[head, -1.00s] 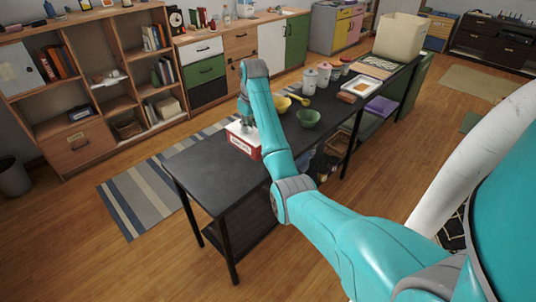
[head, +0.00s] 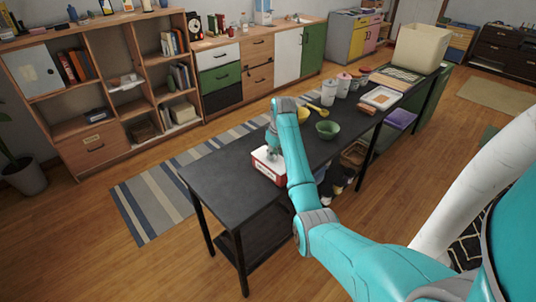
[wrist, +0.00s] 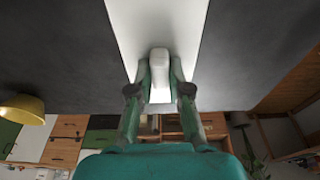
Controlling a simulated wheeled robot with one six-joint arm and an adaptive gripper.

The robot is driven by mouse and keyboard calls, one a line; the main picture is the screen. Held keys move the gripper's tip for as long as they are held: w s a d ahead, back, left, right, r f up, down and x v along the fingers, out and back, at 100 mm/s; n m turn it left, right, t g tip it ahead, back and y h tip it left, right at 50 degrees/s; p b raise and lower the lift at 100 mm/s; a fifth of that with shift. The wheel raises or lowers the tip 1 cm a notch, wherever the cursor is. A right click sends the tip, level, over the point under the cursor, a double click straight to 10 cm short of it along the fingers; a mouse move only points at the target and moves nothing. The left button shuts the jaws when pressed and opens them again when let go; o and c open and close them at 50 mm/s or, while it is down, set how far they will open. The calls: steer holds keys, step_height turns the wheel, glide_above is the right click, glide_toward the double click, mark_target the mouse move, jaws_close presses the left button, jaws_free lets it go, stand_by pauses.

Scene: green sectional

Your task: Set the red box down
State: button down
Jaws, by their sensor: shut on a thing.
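The red box (head: 267,168), with red sides and a white top, is at the dark table (head: 222,187), near its front edge. My gripper (head: 273,150) is above the box, partly hidden by my arm in the head view. In the wrist view the fingers of my gripper (wrist: 159,80) are closed on a pale raised part of the box, whose white top (wrist: 158,25) lies beyond them. The box looks level. I cannot tell whether its underside touches the table.
A green bowl (head: 328,130) and a yellow bowl (head: 303,115) stand right of the box. Beyond them are canisters (head: 336,88), a framed tray (head: 381,97) and a large cream bin (head: 421,48). The table's left end is clear.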

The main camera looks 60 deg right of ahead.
steer(key=shift+f, duration=0.25)
steer(key=c, duration=1.1)
jaws_free()
steer(key=shift+f, duration=0.1)
